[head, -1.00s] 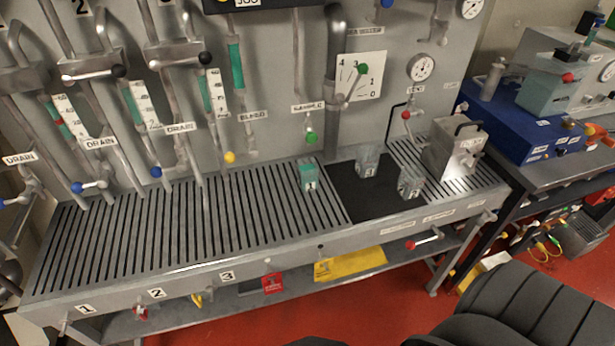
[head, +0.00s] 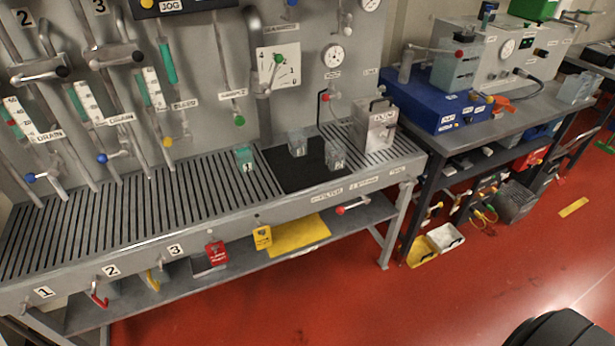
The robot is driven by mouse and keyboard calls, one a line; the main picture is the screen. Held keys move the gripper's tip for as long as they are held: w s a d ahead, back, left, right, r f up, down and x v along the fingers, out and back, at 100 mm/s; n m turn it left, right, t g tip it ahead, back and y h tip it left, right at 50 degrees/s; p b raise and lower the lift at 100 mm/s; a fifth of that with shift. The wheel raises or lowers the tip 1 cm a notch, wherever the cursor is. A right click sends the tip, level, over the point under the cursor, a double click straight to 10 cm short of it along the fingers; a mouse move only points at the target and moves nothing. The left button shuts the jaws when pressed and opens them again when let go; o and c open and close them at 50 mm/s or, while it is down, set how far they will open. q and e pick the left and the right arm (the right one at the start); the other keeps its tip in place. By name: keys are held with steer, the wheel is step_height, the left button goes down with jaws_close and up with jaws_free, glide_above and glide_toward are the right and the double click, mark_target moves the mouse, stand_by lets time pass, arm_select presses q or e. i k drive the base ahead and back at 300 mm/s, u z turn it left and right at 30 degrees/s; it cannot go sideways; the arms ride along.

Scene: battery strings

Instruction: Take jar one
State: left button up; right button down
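A small teal-filled jar (head: 245,158), its label apparently reading 1, stands upright on the slatted bench top, just left of a black mat (head: 285,178). A clear jar (head: 297,143) stands at the back of the mat; its label is too small to read surely. Another clear jar (head: 336,156), apparently labelled 2, stands near the mat's right edge. The jars stand apart from each other. Neither of my grippers shows in the head view, and nothing touches the jars.
A metal box (head: 376,128) with a handle stands right of the mat. Pipes, valves and gauges line the panel behind the bench (head: 130,225). A side table with a blue unit (head: 430,105) stands to the right. Red floor (head: 330,300) in front is mostly clear.

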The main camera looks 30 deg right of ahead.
mark_target(244, 158)
steer(key=z, duration=0.05)
steer(key=k, duration=0.45)
steer(key=z, duration=1.7)
steer(key=i, duration=0.95)
steer(key=z, duration=0.3)
steer(key=i, duration=1.1)
steer(key=u, duration=1.25)
steer(key=i, duration=0.6)
steer(key=u, duration=0.7)
